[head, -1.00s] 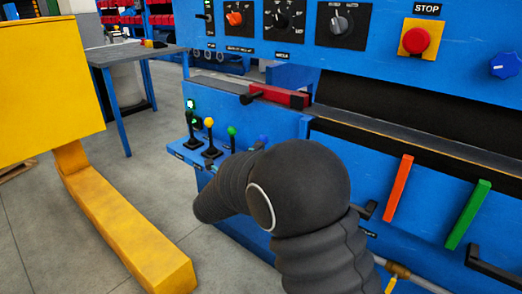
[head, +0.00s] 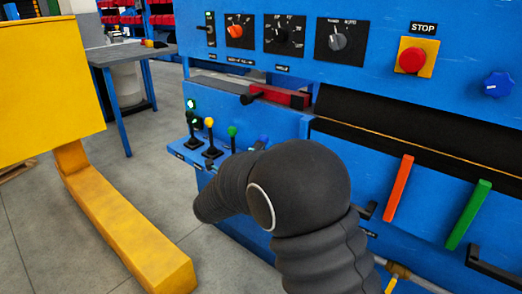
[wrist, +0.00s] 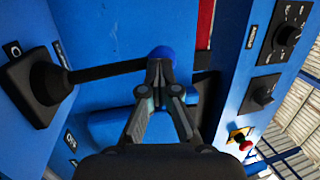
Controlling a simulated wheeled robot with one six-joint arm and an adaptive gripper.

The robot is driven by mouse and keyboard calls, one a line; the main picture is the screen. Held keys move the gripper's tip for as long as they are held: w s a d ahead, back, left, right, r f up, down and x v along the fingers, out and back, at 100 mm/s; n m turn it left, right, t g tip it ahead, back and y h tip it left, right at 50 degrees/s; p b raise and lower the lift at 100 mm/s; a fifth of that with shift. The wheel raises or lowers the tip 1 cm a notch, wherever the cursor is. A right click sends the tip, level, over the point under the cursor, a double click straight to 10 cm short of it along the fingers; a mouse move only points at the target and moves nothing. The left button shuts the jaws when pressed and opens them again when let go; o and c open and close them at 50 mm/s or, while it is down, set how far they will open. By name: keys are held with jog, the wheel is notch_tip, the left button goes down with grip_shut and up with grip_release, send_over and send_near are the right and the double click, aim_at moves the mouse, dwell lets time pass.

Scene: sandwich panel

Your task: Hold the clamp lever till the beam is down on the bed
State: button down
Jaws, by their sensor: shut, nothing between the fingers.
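My gripper (wrist: 156,78) is shut and empty in the wrist view. Its fingertips are at the blue knob (wrist: 162,57) of a black-stemmed lever (wrist: 105,71), appearing to touch it. The stem leans across towards the gripper. In the head view the blue-knobbed lever (head: 262,140) is mostly behind my dark arm, which hides my gripper. The dark beam (head: 400,112) lies low along the bed, with a thin orange line (head: 420,142) at its lower edge. I cannot tell whether it touches the bed (head: 350,134).
Levers with yellow (head: 209,122) and green (head: 232,131) knobs stand beside the blue one. A red stop button (head: 412,61) is on the panel above. Orange (head: 398,188) and green (head: 468,214) bars stick out at right. A yellow structure (head: 125,225) stands at left.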

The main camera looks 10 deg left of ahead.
jog(key=p+v, duration=0.1)
jog(key=v, duration=1.3)
jog(key=shift+f, duration=0.35)
